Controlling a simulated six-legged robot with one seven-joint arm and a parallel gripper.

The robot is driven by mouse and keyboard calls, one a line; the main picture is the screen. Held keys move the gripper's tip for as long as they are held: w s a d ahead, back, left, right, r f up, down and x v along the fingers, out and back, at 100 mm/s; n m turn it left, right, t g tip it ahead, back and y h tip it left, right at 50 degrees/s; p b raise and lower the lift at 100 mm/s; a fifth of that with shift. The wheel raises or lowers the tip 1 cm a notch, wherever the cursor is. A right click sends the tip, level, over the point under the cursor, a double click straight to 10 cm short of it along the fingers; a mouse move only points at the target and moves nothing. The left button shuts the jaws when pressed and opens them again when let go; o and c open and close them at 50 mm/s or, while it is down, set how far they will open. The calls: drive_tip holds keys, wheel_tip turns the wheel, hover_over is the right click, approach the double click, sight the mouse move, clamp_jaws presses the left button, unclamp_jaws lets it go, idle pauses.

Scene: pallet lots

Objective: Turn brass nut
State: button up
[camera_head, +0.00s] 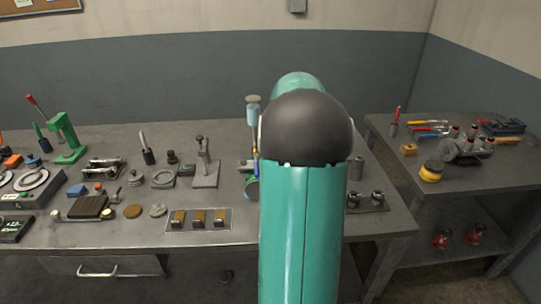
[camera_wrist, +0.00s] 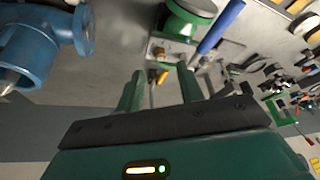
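My gripper (camera_wrist: 161,72) shows in the wrist view with its two green fingers apart. A small brass-coloured piece (camera_wrist: 158,53), which may be the brass nut, sits on a light plate (camera_wrist: 208,49) just beyond the fingertips. An orange-yellow piece (camera_wrist: 162,77) shows between the fingers; I cannot tell whether it is part of the same fitting. Neither finger clearly touches anything. In the head view my arm covers the gripper, and I cannot make out the nut there.
In the wrist view, a blue cast body (camera_wrist: 40,42) stands at left, a blue handle (camera_wrist: 220,27) angles up right of the fingers, and a green round part (camera_wrist: 188,18) is above. In the head view, a crowded workbench (camera_head: 110,236) and a side table (camera_head: 400,160) flank my arm.

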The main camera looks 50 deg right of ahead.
drive_tip(key=v, duration=0.9)
drive_tip(key=shift+w+f, duration=0.1)
drive_tip(key=w+a+r+n, duration=0.1)
drive_tip(key=w+a+r, duration=0.1)
drive_tip(key=a, duration=1.1)
drive_tip(key=w+a+r+n, duration=0.1)
drive_tip(key=a+r, duration=0.1)
drive_tip(key=a, duration=1)
drive_tip(key=s+a+f, duration=0.1)
drive_tip(key=s+a, duration=0.3)
drive_tip(key=a, duration=0.3)
drive_tip(key=s+a+f+n+y, duration=0.1)
drive_tip(key=s+a+f, duration=0.1)
drive_tip(key=a, duration=0.5)
drive_tip(key=s+a+f+t, duration=0.1)
drive_tip(key=s+a+f, duration=0.1)
drive_tip(key=s+a, duration=0.3)
drive_tip(key=shift+s+a+n, duration=0.3)
drive_tip(key=shift+a, duration=0.85)
